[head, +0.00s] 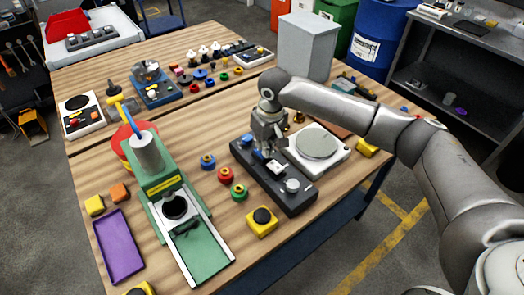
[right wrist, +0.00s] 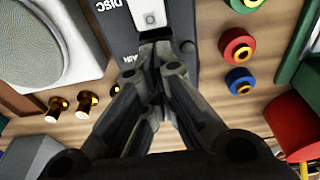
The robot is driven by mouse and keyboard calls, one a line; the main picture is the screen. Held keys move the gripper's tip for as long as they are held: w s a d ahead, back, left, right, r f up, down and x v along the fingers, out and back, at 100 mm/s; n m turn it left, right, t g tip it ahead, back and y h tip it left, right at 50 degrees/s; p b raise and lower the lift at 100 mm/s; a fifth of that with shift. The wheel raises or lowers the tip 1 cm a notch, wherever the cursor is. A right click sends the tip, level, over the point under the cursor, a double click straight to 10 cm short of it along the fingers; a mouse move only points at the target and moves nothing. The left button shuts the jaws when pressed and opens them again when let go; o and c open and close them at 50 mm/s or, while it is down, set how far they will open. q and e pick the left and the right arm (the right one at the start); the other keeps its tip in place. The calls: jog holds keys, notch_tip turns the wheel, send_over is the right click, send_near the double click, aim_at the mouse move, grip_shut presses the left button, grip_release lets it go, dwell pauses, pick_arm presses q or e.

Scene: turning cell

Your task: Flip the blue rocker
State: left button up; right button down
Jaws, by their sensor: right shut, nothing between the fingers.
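A black control panel (head: 241,150) lies on the wooden table. It carries a pale rocker or switch plate (head: 279,168) and a round grey knob (head: 292,186). A small patch of blue, likely the blue rocker (head: 258,155), shows right beside the fingertips. My right gripper (head: 268,152) is shut and empty, pointing down at the panel's far half. In the right wrist view the closed fingers (right wrist: 155,58) cover the panel near lettering, and the blue rocker is hidden behind them. A white switch plate (right wrist: 150,14) shows just beyond the fingertips. My left gripper is out of view.
A white unit with a round grey disc (head: 317,144) stands close to the panel's right. Blue, red and green round pieces (head: 225,175) lie to its left. A yellow button box (head: 262,221) is in front. A green machine (head: 160,185) stands further left.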

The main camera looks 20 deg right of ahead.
jog(key=shift+f, duration=0.7)
jog(key=shift+r, duration=0.1)
notch_tip(320, 180, up, 7)
jog(key=p, duration=0.8)
dwell(0.3)
dwell(0.4)
